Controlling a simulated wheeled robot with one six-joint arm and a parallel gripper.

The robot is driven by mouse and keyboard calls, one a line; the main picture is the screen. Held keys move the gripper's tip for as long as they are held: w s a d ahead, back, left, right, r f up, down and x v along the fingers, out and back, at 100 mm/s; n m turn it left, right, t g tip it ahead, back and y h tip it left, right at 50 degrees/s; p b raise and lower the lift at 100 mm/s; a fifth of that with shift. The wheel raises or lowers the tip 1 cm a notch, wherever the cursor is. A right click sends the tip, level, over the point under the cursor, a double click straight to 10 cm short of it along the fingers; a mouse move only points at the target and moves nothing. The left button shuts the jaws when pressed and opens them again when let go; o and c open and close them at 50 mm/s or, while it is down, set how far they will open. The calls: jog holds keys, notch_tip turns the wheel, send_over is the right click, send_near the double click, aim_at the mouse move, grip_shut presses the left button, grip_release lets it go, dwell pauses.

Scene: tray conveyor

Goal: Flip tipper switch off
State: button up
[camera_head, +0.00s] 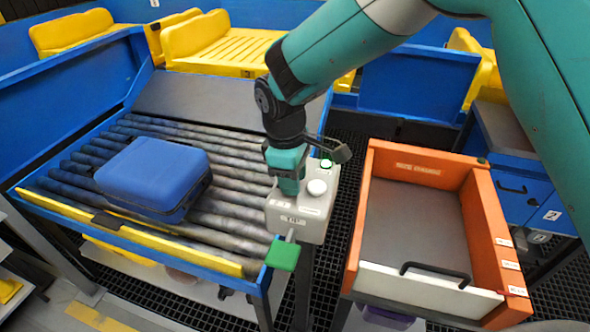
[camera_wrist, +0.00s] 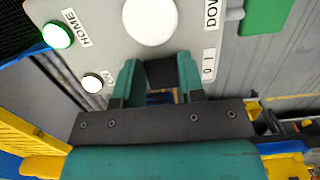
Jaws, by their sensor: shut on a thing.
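The light grey control box (camera_head: 307,211) stands at the right front corner of the roller conveyor. It fills the top of the wrist view (camera_wrist: 110,35), with a large white button (camera_wrist: 150,20), a lit green HOME button (camera_wrist: 57,35), a small white lamp (camera_wrist: 92,83) and a "0 1" label (camera_wrist: 208,65). My gripper (camera_head: 288,185) reaches down to the box from above. In the wrist view, its teal fingers are shut on a dark block (camera_wrist: 161,73) at the box's edge, which looks like the switch knob. The fingers hide part of it, so its setting cannot be read.
A closed blue case (camera_head: 152,175) lies on the rollers (camera_head: 235,190). A green paddle (camera_head: 284,254) sticks out below the box. An orange, empty tray (camera_head: 487,215) with a black handle stands to the right. Yellow bins (camera_head: 225,50) are behind.

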jog(key=shift+a+r+g+h+p, duration=0.2)
jog(key=shift+r+g+h+p, duration=0.15)
jog(key=shift+h+p, duration=0.6)
jog(key=shift+w+f+h+p, duration=0.15)
jog(key=shift+h+p, duration=0.1)
jog(key=shift+p, duration=0.55)
jog(key=o, duration=0.9)
jog(key=shift+f, duration=0.1)
jog(key=shift+o, duration=0.2)
jog(key=shift+a, duration=0.1)
jog(key=p+v, duration=0.5)
jog(key=v, duration=1.2)
jog(key=shift+r, duration=0.25)
